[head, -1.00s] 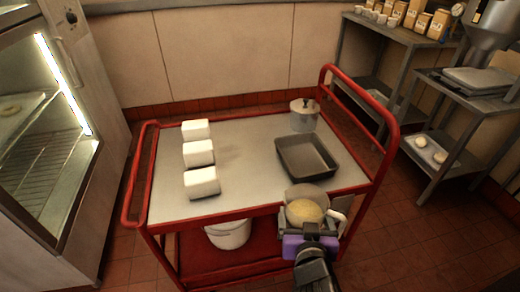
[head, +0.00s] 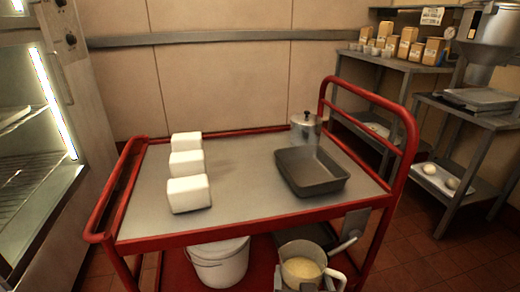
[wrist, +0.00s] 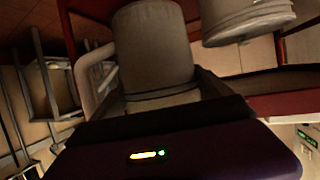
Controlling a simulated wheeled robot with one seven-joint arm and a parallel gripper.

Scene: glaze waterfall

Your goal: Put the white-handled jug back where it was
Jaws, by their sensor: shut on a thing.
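The white-handled jug (head: 303,270) is at the bottom of the head view, below the red cart's top edge and in front of its lower level. Yellow contents show inside it. Its white handle (head: 337,279) sticks out to the right. In the wrist view the jug's pale grey body (wrist: 152,45) fills the upper middle, with the handle (wrist: 86,72) on the left. My gripper (wrist: 165,108) is shut on the jug; in the head view only its tip shows at the bottom edge. Whether the jug's base touches anything is hidden.
A white bucket (head: 219,262) stands on the lower shelf, left of the jug. Grey shelving (head: 440,175) stands at right.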

